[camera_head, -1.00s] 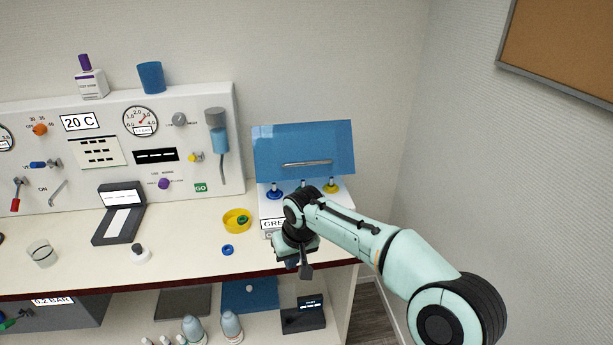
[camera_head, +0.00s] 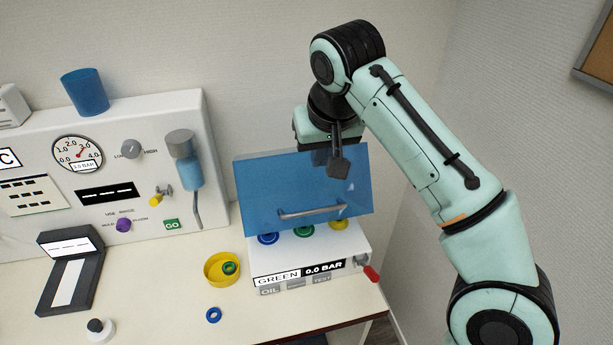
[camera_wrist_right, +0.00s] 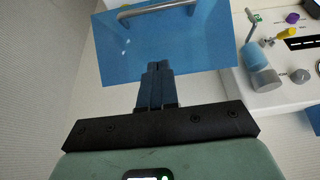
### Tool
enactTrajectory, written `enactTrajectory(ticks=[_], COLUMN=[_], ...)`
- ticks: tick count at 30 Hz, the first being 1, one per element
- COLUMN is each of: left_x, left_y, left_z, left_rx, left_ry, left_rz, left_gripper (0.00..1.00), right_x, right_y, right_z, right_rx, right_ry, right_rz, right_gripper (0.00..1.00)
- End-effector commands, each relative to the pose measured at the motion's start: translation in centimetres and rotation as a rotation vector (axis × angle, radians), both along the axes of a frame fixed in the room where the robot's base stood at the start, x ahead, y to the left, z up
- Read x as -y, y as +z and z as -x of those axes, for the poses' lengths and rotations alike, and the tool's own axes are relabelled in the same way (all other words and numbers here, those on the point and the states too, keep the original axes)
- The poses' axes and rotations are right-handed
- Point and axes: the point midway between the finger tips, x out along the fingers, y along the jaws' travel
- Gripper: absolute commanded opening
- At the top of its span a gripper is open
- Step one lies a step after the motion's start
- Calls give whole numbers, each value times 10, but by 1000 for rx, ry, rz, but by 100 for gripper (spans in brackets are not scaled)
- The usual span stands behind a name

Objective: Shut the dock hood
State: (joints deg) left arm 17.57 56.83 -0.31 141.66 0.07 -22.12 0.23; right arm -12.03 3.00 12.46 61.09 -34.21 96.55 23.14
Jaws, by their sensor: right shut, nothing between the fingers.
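The dock hood (camera_head: 290,190) is a blue translucent panel with a metal bar handle (camera_head: 312,212) near its lower edge. It stands raised and tilted above the white dock (camera_head: 320,252), whose front reads GREEN and 0.0 BAR. Blue, green and yellow ports show under the hood's lower edge. My left gripper is not in view.
A red-handled valve (camera_head: 370,272) sticks out at the dock's right side. A yellow dish (camera_head: 222,269) with a green ring and a loose blue ring (camera_head: 213,315) lie left of the dock. The gauge panel (camera_head: 150,180) stands at the left.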

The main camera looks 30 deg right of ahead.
Motion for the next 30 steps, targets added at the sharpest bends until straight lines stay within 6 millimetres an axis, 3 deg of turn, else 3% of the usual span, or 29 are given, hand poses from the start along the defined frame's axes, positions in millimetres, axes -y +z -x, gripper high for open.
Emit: enactTrajectory(ticks=[7,19,24,30], left_x=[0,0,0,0], left_y=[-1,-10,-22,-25], left_z=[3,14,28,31], left_rx=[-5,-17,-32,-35], left_ry=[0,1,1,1], left_rz=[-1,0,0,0], left_gripper=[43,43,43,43], right_x=[3,10,7,6], right_y=[-21,-99,-122,-131], right_z=[-7,-39,-28,-25], right_rx=[-5,-7,-5,-2], right_ry=[-1,0,2,0], right_rz=[1,1,0,-1], right_gripper=[0,0,0,0])
